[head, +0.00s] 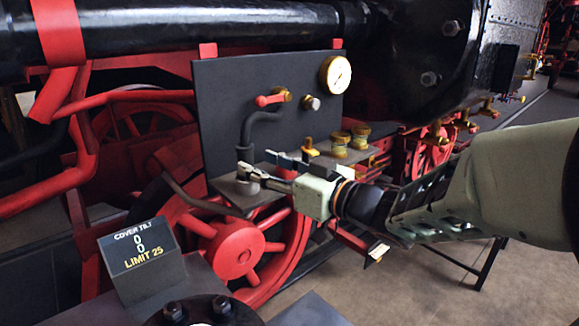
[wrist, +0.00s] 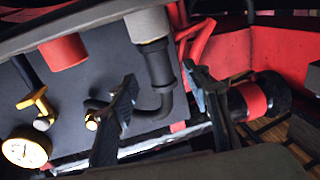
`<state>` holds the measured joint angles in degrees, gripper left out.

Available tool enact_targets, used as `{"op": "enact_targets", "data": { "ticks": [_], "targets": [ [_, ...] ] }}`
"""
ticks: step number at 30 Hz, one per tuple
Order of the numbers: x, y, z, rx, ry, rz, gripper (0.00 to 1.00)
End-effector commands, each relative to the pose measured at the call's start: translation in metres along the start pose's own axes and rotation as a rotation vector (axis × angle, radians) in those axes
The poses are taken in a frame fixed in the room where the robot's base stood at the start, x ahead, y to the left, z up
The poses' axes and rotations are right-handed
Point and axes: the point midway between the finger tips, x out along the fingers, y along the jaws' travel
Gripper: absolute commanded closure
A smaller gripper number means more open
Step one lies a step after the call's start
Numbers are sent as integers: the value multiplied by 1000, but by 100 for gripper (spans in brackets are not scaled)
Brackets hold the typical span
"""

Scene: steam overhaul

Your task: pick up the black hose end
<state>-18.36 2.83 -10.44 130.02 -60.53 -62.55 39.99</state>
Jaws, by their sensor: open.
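The black hose (head: 262,117) runs from a brass fitting on the dark panel and bends down to a thicker collared end. This black hose end (head: 244,154) is upright above a grey stub on the small shelf (head: 225,186). In the wrist view, the hose end (wrist: 158,65) appears inverted, meeting the grey stub (wrist: 146,23) above it in the picture. My gripper (head: 257,162) is open beside the hose end, coming from the right. In the wrist view, my gripper's fingers (wrist: 160,79) appear on either side of the hose; I cannot tell whether they touch it.
The dark panel (head: 225,85) behind carries a round gauge (head: 336,74) and a red-handled valve (head: 269,100). Brass caps (head: 340,143) stand right of the gripper. A red wheel (head: 235,250) is below the shelf. A "COVER TILT" display block (head: 142,265) stands at the front left.

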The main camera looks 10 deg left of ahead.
Motion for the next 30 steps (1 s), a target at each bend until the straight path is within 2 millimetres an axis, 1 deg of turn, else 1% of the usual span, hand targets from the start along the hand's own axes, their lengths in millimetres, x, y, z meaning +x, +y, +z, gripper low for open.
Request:
{"op": "enact_targets", "data": {
  "ticks": [2,6,10,13,19,20,30],
  "targets": [
    [8,-1,2,0,-1,-2,56],
    [30,-1,6,1,-1,-3,56],
    [46,0,4,-1,-1,-1,56],
    [51,0,4,-1,-1,0,56],
    [52,0,3,-1,-1,1,56],
    [52,0,3,-1,0,1,58],
    [51,0,3,0,0,1,96]
  ]
}}
